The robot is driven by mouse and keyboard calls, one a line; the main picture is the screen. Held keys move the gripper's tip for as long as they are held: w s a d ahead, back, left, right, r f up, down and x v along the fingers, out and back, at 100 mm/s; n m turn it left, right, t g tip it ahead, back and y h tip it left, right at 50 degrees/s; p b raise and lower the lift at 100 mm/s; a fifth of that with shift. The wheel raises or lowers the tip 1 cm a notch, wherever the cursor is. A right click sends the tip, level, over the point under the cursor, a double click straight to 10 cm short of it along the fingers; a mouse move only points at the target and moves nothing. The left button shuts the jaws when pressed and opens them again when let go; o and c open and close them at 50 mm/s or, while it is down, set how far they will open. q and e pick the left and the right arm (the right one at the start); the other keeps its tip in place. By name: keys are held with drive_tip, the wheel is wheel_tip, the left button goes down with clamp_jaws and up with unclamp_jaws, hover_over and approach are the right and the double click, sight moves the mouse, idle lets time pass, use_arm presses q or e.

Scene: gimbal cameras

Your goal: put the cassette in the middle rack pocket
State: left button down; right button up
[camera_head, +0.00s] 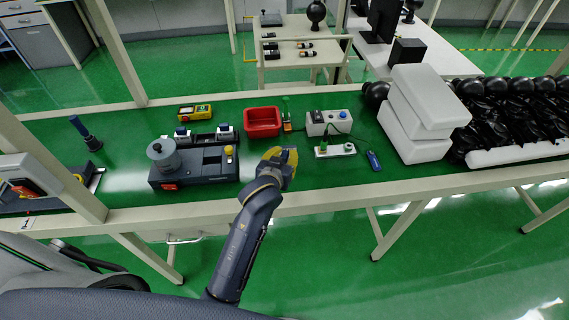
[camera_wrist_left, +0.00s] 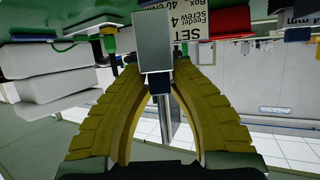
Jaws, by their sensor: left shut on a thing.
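My left gripper (camera_head: 282,156) has yellow fingers and is over the near part of the green bench, right of the grey machine. In the left wrist view the gripper (camera_wrist_left: 158,84) is shut on a small block with a light grey face and a dark blue part (camera_wrist_left: 154,42), which I take to be the cassette. In the head view the fingers hide it. A dark rack (camera_head: 203,141) stands behind the grey machine. Two white-and-blue pieces sit in it, one left (camera_head: 182,134) and one right (camera_head: 225,132), with a dark gap between them. My right gripper is not in view.
The grey machine (camera_head: 193,168) with a round cylinder stands in front of the rack. A red bin (camera_head: 262,122) is behind my gripper. A white power strip (camera_head: 335,150), a control box (camera_head: 329,122) and white foam blocks (camera_head: 424,98) stand to the right.

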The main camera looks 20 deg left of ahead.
use_arm(q)
drive_tip(key=shift+f, duration=2.1)
drive_tip(key=c, duration=1.2)
unclamp_jaws()
drive_tip(key=shift+f, duration=0.15)
drive_tip(key=shift+r, duration=0.2)
drive_tip(key=v, duration=1.1)
drive_tip(key=shift+o, duration=0.8)
drive_tip(key=shift+s+r, duration=0.15)
drive_tip(key=shift+s, duration=0.35)
